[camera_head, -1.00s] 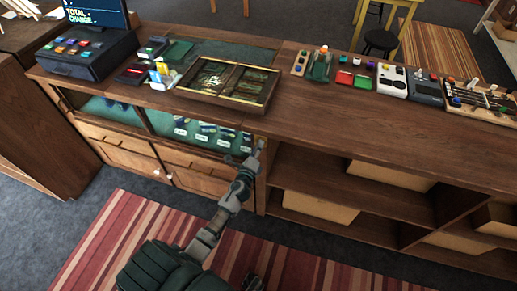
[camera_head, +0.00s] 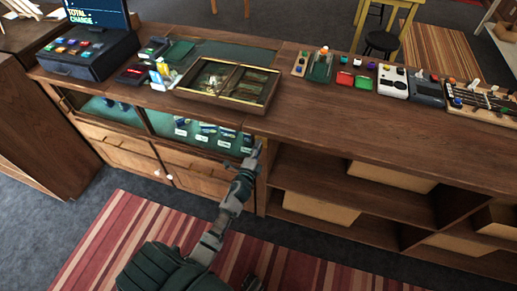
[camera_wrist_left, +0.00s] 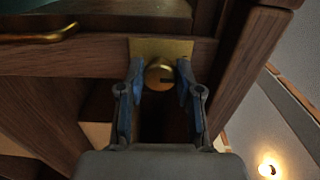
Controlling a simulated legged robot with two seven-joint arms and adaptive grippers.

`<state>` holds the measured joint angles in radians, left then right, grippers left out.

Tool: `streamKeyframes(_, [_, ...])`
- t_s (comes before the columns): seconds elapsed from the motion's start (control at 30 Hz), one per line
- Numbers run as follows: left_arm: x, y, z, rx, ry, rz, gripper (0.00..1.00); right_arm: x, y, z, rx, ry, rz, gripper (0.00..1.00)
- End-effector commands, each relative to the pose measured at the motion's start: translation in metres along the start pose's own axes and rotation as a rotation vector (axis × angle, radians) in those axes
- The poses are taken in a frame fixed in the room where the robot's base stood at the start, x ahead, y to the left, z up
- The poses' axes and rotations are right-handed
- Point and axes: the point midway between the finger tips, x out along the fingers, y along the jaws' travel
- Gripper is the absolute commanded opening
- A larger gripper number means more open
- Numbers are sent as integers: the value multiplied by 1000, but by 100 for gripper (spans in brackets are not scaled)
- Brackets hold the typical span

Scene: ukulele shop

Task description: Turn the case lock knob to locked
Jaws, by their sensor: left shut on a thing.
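The round brass lock knob (camera_wrist_left: 158,74) sits on a square brass plate (camera_wrist_left: 160,47) on the wooden front of the display case. A short dark slot shows on the knob's right side, roughly level in the left wrist view. My left gripper (camera_wrist_left: 160,84) has its two blue-grey fingers on either side of the knob, shut on it. In the head view my left gripper (camera_head: 257,152) is at the right end of the glass-fronted case (camera_head: 195,129); the knob is too small to make out there. My right gripper is not clearly in view.
A wooden counter top (camera_head: 320,115) runs above the case, with a framed tray (camera_head: 225,82), a cash register (camera_head: 87,50) and small devices on it. Open shelves with boxes (camera_head: 320,207) lie right of the gripper. A brass handle (camera_wrist_left: 40,36) is left of the plate.

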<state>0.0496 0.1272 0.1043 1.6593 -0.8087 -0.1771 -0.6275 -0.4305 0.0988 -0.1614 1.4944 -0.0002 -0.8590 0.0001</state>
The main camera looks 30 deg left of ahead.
Motion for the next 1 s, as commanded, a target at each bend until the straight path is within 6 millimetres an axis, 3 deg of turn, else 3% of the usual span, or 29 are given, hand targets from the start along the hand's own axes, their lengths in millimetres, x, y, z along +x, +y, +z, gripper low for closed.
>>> streamKeyframes(0.27, [-1, 4, 4, 1, -9, 8, 0, 0, 0, 0, 0, 0, 0, 0])
streamKeyframes(0.3, [-1, 4, 4, 1, -9, 9, 42, 0, 0, 0, 0, 0, 0, 0])
streamKeyframes(0.37, [-1, 4, 4, 1, -8, 8, 57, 0, 0, 0, -1, 0, 0, 0])
streamKeyframes(0.77, [-7, 3, 0, 1, -3, 5, 58, 0, -2, 3, -2, -4, -3, 0])
streamKeyframes(1.0, [-55, 4, 2, 1, -4, 8, 58, 0, -1, 2, -1, -2, -2, 0])
